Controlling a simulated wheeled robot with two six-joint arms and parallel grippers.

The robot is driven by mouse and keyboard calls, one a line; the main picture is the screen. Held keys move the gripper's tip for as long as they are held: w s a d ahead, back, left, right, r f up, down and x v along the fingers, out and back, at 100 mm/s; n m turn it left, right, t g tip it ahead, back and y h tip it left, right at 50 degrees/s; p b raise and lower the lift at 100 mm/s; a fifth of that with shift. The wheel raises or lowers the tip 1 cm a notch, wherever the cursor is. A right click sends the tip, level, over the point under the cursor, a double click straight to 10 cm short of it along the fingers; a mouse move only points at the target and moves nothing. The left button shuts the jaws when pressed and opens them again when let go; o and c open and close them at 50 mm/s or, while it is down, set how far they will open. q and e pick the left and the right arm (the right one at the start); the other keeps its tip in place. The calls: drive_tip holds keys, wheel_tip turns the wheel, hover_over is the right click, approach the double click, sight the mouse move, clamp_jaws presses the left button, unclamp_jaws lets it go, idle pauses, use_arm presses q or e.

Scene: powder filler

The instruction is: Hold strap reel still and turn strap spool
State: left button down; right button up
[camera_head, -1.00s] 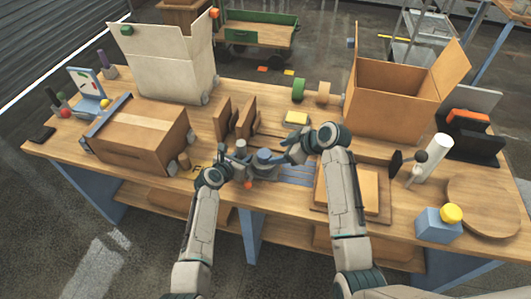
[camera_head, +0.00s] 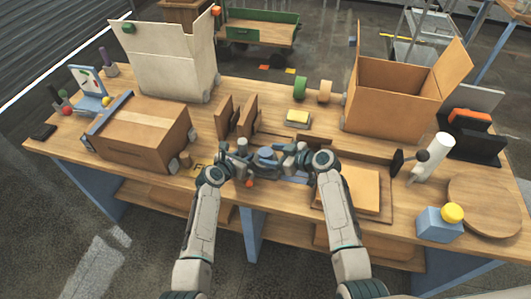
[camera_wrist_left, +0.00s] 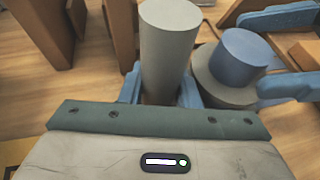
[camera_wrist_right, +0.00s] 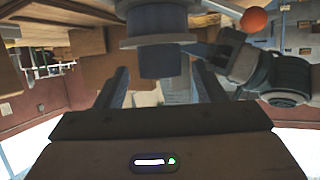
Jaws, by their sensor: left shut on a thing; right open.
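A grey upright post of the strap reel (camera_head: 241,146) stands near the table's front edge, and it also shows in the left wrist view (camera_wrist_left: 168,45). My left gripper (camera_head: 236,161) is shut on this post, with blue fingers on either side. Just right of it is the strap spool (camera_head: 265,154), a blue knob on a wider grey disc; the knob also shows in the left wrist view (camera_wrist_left: 238,58). My right gripper (camera_wrist_right: 162,88) is open, its fingers pointing at the spool's knob (camera_wrist_right: 162,63) from the right. Whether they touch it I cannot tell.
A closed carton (camera_head: 140,130) lies left of the reel, with brown upright dividers (camera_head: 240,115) behind. A flat cardboard stack (camera_head: 350,190) is beside my right forearm. An open box (camera_head: 395,95) stands at back right. An orange ball (camera_head: 249,184) is close in front.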

sight(270, 155)
drive_tip(key=shift+x, duration=1.65)
drive_tip(key=c, duration=1)
drive_tip(key=shift+o, duration=0.2)
drive_tip(key=shift+m+t+h, duration=1.4)
drive_tip(key=shift+m+h, duration=0.1)
drive_tip(key=shift+m, duration=0.2)
drive_tip(key=o, duration=1)
drive_tip(key=shift+c, duration=0.2)
drive_tip(key=shift+s+d, duration=0.1)
drive_tip(key=v, duration=1.2)
